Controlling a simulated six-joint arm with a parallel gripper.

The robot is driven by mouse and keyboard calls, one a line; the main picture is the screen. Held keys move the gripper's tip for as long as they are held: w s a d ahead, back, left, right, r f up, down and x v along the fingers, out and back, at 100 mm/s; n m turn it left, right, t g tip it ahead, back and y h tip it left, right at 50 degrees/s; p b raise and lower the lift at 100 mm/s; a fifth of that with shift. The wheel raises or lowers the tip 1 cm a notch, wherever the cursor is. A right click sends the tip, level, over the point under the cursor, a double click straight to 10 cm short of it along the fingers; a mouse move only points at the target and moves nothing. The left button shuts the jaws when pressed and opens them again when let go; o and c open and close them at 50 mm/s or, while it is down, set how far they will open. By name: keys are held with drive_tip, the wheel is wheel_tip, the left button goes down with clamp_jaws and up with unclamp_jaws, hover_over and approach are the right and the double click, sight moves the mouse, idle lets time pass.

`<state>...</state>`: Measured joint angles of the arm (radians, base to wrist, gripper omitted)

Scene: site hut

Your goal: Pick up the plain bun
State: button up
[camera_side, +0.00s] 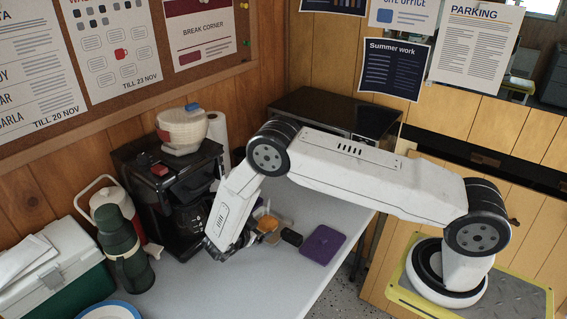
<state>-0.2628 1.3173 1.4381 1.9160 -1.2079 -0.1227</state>
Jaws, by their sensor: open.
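A small orange-brown piece (268,223) that looks like a bun sits on the grey table, just right of my gripper. A paler tan piece (273,238) is close beside it. Both are small in this view, and I cannot tell for sure which is the plain bun. My gripper (238,248) is low over the table, left of these pieces and in front of the coffee maker. Its dark jaws are open and partly hidden by my wrist. I see nothing held between them.
A dark small object (291,238) and a purple slab (322,244) lie to the right. The black coffee maker (150,205), green flask (122,248) and cool box (60,265) crowd the left. A blue-rimmed plate (108,312) is at the bottom left.

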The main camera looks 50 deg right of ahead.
sight(264, 223)
drive_tip(key=shift+x, duration=2.6)
drive_tip(key=c, duration=1)
